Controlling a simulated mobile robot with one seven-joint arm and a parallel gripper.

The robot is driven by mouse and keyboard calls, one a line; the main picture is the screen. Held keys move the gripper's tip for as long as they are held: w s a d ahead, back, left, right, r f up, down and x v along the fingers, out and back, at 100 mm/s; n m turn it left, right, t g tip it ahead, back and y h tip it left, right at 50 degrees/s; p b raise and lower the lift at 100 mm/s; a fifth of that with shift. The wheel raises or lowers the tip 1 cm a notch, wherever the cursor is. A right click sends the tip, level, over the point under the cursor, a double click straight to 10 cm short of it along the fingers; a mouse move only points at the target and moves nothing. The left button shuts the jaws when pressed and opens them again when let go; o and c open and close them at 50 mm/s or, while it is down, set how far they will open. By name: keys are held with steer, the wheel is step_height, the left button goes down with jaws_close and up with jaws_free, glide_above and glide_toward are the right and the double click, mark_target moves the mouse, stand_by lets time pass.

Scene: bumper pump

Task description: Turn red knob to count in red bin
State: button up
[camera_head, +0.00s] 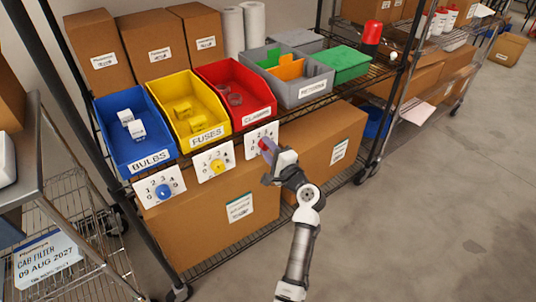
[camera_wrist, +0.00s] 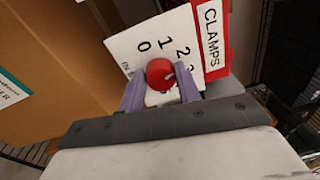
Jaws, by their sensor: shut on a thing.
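The red bin (camera_head: 256,112), labelled CLAMPS, sits on the shelf and holds what look like two dark red ring-shaped clamps (camera_head: 234,98). Below it is a white dial plate (camera_head: 250,148) with a red knob (camera_head: 264,144). My gripper (camera_head: 270,153) reaches the knob from the front right. In the wrist view the red knob (camera_wrist: 160,72) is between the two purple fingers of my gripper (camera_wrist: 161,90), which are shut on it. The plate (camera_wrist: 128,45) shows 0, 1, 2 and part of a 3. A small pale mark is on the knob; its exact aim is unclear.
A yellow FUSES bin (camera_head: 212,137) with a yellow knob (camera_head: 217,166) and a blue BULBS bin (camera_head: 120,158) with a blue knob (camera_head: 163,191) are to the left. A grey RETURNS bin (camera_head: 318,85) is right. Cardboard boxes (camera_head: 195,235) fill the shelf below.

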stand_by(0.3)
steer(key=o, duration=1)
steer(key=b+v, duration=0.2)
steer(key=v, duration=1.1)
steer(key=shift+s+d, duration=0.2)
steer(key=shift+s, duration=0.15)
